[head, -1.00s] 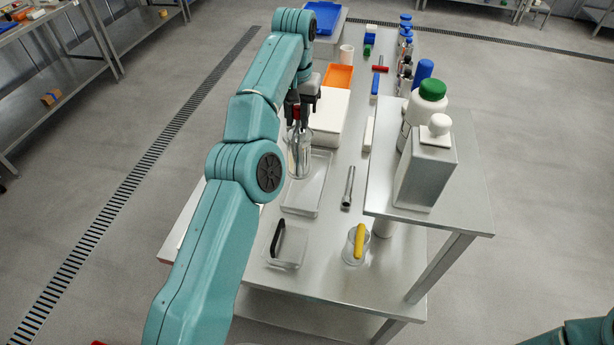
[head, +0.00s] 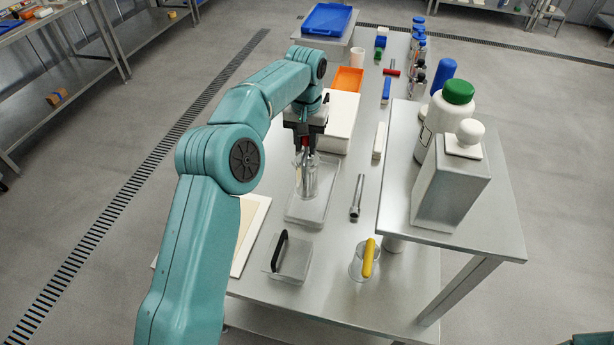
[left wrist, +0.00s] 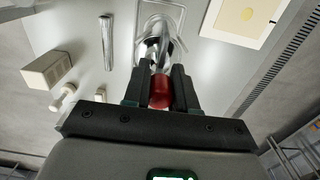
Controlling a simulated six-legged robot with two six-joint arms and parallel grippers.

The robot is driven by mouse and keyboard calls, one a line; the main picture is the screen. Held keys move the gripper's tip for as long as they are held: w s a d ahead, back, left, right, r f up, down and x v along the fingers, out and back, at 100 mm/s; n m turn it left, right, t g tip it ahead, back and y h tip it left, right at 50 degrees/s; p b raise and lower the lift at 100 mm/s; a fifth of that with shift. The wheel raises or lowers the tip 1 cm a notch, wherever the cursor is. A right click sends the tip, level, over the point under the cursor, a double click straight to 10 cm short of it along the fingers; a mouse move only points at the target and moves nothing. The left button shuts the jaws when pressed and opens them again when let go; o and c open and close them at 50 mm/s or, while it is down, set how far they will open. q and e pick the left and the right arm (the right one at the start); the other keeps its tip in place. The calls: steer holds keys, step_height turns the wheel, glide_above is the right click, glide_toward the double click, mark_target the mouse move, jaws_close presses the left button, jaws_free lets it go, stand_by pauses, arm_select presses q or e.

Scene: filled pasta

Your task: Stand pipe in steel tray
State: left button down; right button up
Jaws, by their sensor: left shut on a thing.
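A steel pipe (head: 356,197) lies flat on the table, right of a shallow grey tray (head: 322,217). It also shows in the left wrist view (left wrist: 106,42). My left gripper (head: 306,147) points down over the tray's far part, left of the pipe. It is shut on a red-topped tool (left wrist: 160,92). Below the fingers, a clear or shiny upright body (head: 307,180) is over or in the tray; I cannot tell whether it is part of the tool or a vessel around it. My right gripper is out of view.
A raised steel shelf (head: 480,215) carries a steel canister (head: 450,188) and a green-capped bottle (head: 457,92). In front are a black-handled clear lid or box (head: 276,263) and a clear beaker (head: 358,268) with a yellow-handled thing. A white box (head: 340,117) stands behind.

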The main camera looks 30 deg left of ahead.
mark_target(307, 155)
arm_select(q)
steer(key=f, duration=0.4)
steer(key=shift+s+d+f, duration=0.2)
steer(key=shift+s+d, duration=0.05)
steer(key=shift+d, duration=0.05)
steer(key=shift+w+a+f+p, duration=0.1)
steer(key=shift+f+p, duration=0.2)
steer(key=shift+f, duration=0.95)
steer(key=shift+a+f+p, duration=0.1)
steer(key=shift+f+p, duration=0.15)
steer(key=shift+f, duration=1)
steer(key=shift+f, duration=0.2)
steer(key=c, duration=0.9)
jaws_free()
steer(key=shift+d, duration=0.1)
steer(key=shift+r, duration=0.1)
step_height(307, 155, up, 12)
steer(key=shift+r+b, duration=0.1)
steer(key=shift+b, duration=0.2)
